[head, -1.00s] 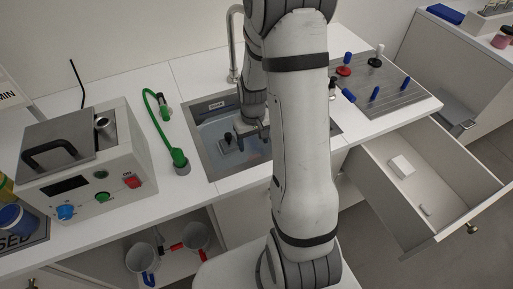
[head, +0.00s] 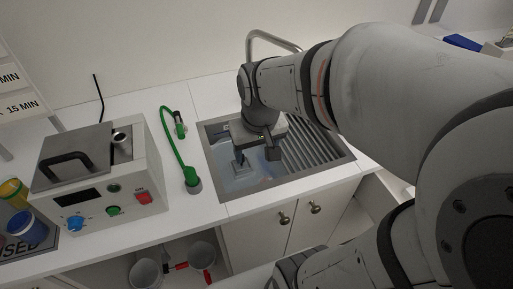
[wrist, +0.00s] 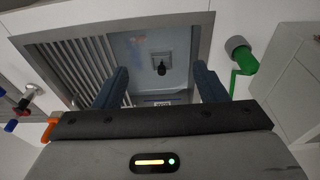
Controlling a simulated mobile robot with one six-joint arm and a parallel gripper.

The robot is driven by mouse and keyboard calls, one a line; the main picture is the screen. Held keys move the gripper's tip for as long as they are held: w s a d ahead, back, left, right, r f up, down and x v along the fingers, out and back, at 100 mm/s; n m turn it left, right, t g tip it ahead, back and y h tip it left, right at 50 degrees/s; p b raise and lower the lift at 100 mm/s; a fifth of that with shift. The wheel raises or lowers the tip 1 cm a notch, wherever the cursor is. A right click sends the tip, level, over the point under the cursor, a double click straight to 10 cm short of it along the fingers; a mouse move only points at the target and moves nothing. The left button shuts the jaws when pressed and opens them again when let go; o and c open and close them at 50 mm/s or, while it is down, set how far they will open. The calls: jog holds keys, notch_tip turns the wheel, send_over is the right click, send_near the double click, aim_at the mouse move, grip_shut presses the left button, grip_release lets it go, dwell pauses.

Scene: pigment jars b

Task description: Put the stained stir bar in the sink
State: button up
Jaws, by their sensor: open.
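The sink (head: 222,193) is a grey-rimmed basin with a ribbed drainer on one side. My gripper (head: 257,163) is over the basin, pointing down, with its fingers apart. The wrist view shows the two dark blue fingers (wrist: 160,72) with nothing held between them. I cannot make out the stir bar for certain in any view.
A green hose (head: 181,150) lies left of the sink, also in the wrist view (wrist: 243,62). A white device (head: 105,185) with coloured knobs stands farther left. A curved faucet (head: 270,36) rises behind the sink. My arm hides much of the right side.

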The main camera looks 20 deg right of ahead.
jog(key=s+r, duration=0.2)
jog(key=s, duration=0.3)
jog(key=shift+s+a+r+t, duration=0.3)
jog(key=shift+a+r+t, duration=0.1)
jog(key=shift+c, duration=0.3)
